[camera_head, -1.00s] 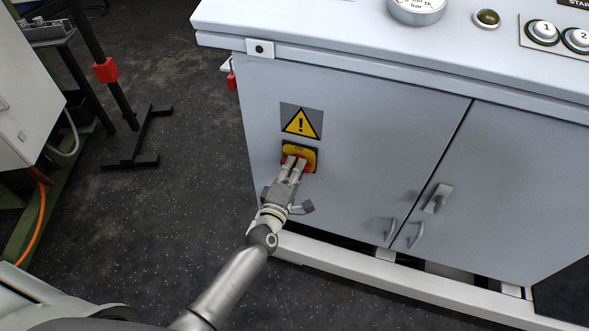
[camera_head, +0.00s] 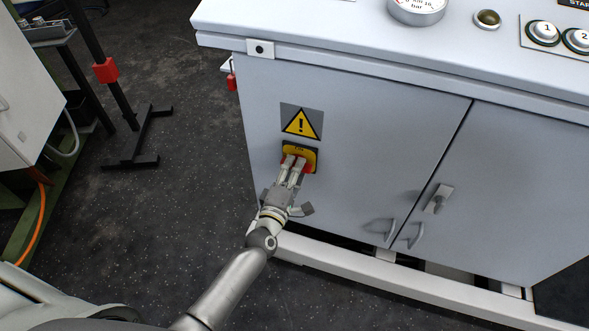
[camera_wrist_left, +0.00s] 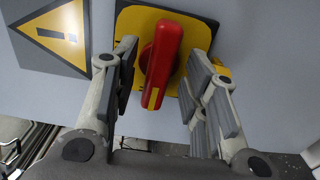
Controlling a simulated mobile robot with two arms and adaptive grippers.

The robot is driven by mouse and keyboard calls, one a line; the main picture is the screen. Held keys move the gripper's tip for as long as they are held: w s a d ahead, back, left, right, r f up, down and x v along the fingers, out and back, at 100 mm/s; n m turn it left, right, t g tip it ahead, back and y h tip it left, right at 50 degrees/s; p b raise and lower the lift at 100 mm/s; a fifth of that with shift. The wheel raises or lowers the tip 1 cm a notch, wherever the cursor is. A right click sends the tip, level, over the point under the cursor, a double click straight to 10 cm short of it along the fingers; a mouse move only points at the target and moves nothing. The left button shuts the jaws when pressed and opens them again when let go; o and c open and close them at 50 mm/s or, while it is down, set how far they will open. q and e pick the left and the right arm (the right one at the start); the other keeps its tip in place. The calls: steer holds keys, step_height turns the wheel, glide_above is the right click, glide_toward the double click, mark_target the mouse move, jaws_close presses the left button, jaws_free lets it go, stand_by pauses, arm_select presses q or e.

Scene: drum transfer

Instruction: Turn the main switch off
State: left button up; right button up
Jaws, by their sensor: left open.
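The main switch is a red rotary handle on a yellow plate (camera_head: 311,155), mounted on the grey cabinet door under a yellow warning triangle. In the left wrist view the red handle (camera_wrist_left: 162,64) stands nearly upright, its lower end tipped slightly left. My left gripper (camera_head: 294,163) is open in front of the switch, with one finger on each side of the handle. In the left wrist view gaps show between the handle and both fingers (camera_wrist_left: 158,85). In the head view the fingers hide most of the handle. My right gripper is not in view.
The grey cabinet (camera_head: 350,130) fills the right side, with door handles (camera_head: 379,227) and a key latch (camera_head: 438,199) right of the switch. A gauge (camera_head: 416,8) and buttons sit on its top. A black stand (camera_head: 140,135) is at left; the floor between is clear.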

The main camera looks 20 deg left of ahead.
arm_select(q)
steer(key=s, duration=1.1)
steer(key=shift+s+a, duration=0.2)
steer(key=shift+s, duration=0.05)
